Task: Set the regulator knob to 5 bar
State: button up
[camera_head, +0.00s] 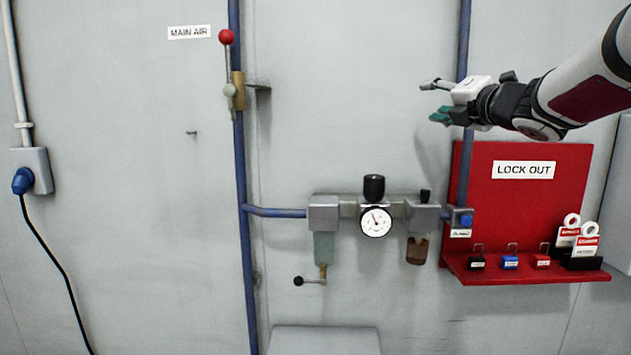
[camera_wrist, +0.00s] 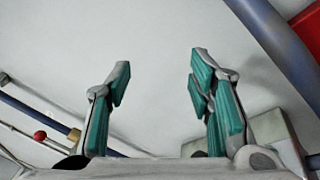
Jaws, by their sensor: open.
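The black regulator knob (camera_head: 374,188) stands on top of the regulator in the middle of the head view. The round white pressure gauge (camera_head: 376,222) sits just below it. Its dark needle leans up and left, but its numbers are too small to read. My gripper (camera_head: 432,101) is open and empty, up and right of the knob and well apart from it. In the wrist view its two teal-padded fingers (camera_wrist: 160,95) stand wide apart with only pale wall between them.
A blue pipe (camera_head: 463,45) runs down behind my gripper. A red LOCK OUT board (camera_head: 570,170) with several padlocks and tags is at the right. A red-tipped lever (camera_head: 226,37) is on the left pipe. The wall between the pipes above the knob is clear.

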notch_tip(320, 180, down, 2)
jog(key=w+a+n+g+y, duration=0.25)
jog(key=n+y, duration=0.25)
jog(key=n, duration=0.4)
jog(key=n+g+y+p, duration=0.2)
jog(key=n+g+y, duration=0.2)
jog(key=n+g, duration=0.65)
send_near(359, 198)
notch_tip(359, 198, up, 4)
jog(key=s+d+n+t, duration=0.1)
jog(key=s+d, duration=0.2)
jog(key=x, duration=0.4)
jog(key=p+x, duration=0.1)
jog(key=x, duration=0.4)
jog(key=p+x, duration=0.1)
jog(key=x, duration=0.4)
jog(key=shift+w+d+r, duration=0.1)
jog(key=shift+w, duration=0.15)
jog(key=c, duration=1.1)
